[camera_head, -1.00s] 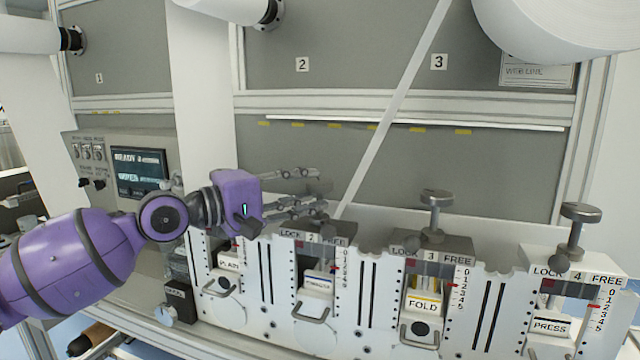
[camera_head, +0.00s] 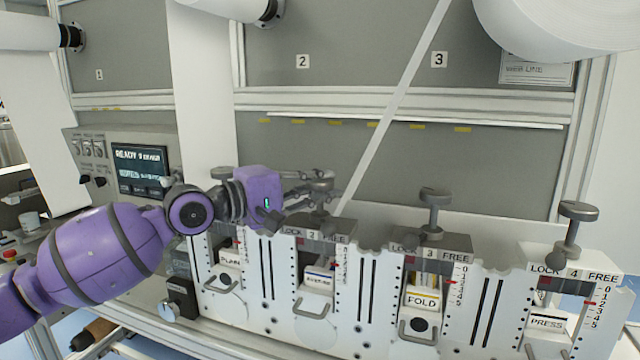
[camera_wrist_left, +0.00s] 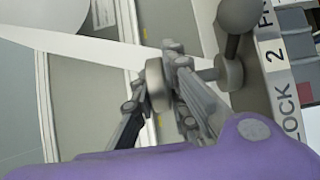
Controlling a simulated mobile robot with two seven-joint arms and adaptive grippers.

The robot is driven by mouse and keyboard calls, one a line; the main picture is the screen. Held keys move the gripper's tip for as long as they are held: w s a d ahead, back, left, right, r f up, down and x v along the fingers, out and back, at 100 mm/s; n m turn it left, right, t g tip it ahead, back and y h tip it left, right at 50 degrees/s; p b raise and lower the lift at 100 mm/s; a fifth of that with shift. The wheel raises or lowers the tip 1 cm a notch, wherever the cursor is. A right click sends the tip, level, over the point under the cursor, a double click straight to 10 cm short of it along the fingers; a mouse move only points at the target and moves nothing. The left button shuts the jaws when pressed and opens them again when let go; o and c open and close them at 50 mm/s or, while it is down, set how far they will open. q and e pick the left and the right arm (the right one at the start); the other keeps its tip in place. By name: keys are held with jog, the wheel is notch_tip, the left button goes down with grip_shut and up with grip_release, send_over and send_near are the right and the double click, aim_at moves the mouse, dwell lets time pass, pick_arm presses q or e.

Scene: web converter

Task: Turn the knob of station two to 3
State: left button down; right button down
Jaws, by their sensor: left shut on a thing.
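Station two (camera_head: 313,280) carries a "LOCK 2 FREE" plate (camera_head: 315,236), which also shows in the left wrist view (camera_wrist_left: 278,75). Its grey round knob (camera_head: 321,183) stands on a stem above the plate. My left gripper (camera_head: 318,182) comes in level from the left and is shut on this knob. In the left wrist view the knob's disc (camera_wrist_left: 156,86) sits between the fingers, partly hidden by them. A dark lever with a ball end (camera_wrist_left: 238,14) is close to the fingers. Station two's scale (camera_head: 341,272) is too small to read. My right gripper is not in view.
Station three (camera_head: 422,300), labelled FOLD, and station four (camera_head: 548,322), labelled PRESS, have similar knobs to the right. A white web strip (camera_head: 392,115) runs down just behind station two. A control panel screen (camera_head: 140,168) is at the left.

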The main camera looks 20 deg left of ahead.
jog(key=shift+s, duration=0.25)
pick_arm(q)
jog(key=shift+m+g+h+b, duration=0.5)
jog(key=shift+m+g+h, duration=0.1)
jog(key=shift+g+h, duration=0.15)
jog(key=shift+r+m+g+h+b, duration=0.15)
jog(key=shift+m+g+h+b, duration=0.2)
jog(key=shift+m+g+h, duration=1.2)
jog(key=shift+m+g, duration=0.15)
jog(key=shift+g, duration=0.25)
jog(key=shift+m+g+h, duration=0.4)
jog(key=shift+m+g, duration=0.3)
jog(key=shift+g, duration=0.4)
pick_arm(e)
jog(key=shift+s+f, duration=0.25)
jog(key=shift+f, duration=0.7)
pick_arm(q)
jog(key=c, duration=1.7)
grip_release()
jog(key=shift+c, duration=0.2)
